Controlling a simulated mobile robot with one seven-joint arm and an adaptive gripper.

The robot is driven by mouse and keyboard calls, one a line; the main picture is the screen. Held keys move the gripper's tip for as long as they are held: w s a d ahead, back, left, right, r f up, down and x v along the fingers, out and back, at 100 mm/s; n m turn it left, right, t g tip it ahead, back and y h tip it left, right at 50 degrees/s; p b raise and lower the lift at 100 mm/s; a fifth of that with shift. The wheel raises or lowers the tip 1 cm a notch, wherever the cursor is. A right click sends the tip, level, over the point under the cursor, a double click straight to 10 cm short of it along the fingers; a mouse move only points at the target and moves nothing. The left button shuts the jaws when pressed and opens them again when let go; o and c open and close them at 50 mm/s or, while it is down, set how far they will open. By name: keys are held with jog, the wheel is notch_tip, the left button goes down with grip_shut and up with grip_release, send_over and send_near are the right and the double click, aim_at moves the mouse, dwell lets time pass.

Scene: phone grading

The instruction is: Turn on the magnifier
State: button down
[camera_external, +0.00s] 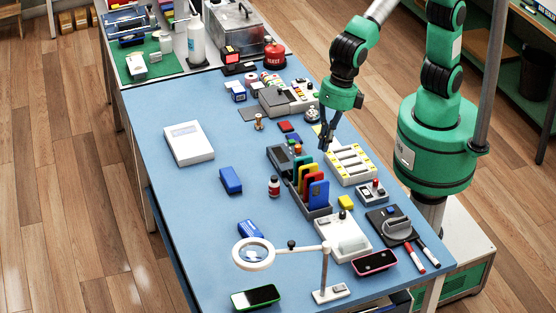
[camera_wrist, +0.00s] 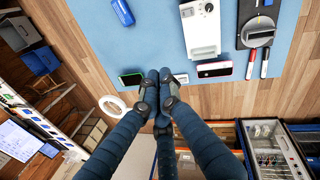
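The magnifier has a white ring with a lens (camera_external: 253,253) at the front of the blue table, on an arm reaching left from a thin post. The post rises from a small white base (camera_external: 332,293) by the table's front edge. In the wrist view the ring (camera_wrist: 112,106) shows left of my fingers, and part of the base (camera_wrist: 182,77) shows beside the fingertips. My gripper (camera_external: 325,143) is in the air beside the yellow-edged slotted tray, well apart from the magnifier. In the wrist view its fingers (camera_wrist: 160,72) are together, with nothing seen between them.
A black-screened phone (camera_external: 256,297) and a pink-edged phone (camera_external: 374,262) flank the magnifier's post. A white device (camera_external: 342,237) stands behind it. A rack (camera_external: 312,207) holds several coloured phones. Markers (camera_external: 415,258) lie at right. The table's left side is mostly clear around a white box (camera_external: 188,143).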

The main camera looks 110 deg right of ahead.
jog(key=w+a+f+n+p, duration=0.1)
jog(key=w+a+f+n, duration=0.1)
jog(key=a+f+n, duration=0.3)
jog(key=w+a+f+n, duration=0.1)
jog(key=a+f, duration=0.2)
jog(key=a, duration=0.5)
jog(key=n+g+p, duration=0.1)
jog(key=n, duration=0.5)
send_over(338, 290)
jog(key=s+d, duration=0.1)
jog(key=s, duration=0.1)
notch_tip(338, 290, down, 9)
jog(key=shift+s+a+f+n+h, duration=0.2)
jog(key=shift+a+f+n+h, duration=0.1)
jog(key=shift+a+f, duration=0.25)
jog(key=shift+f, duration=0.1)
jog(key=f+b, duration=0.1)
jog(key=f, duration=0.3)
jog(key=w+f+b, duration=0.1)
jog(key=f, duration=0.4)
jog(key=w+f+b, duration=0.1)
jog(key=f, duration=0.3)
jog(key=shift+f, duration=0.3)
jog(key=shift+f, duration=0.1)
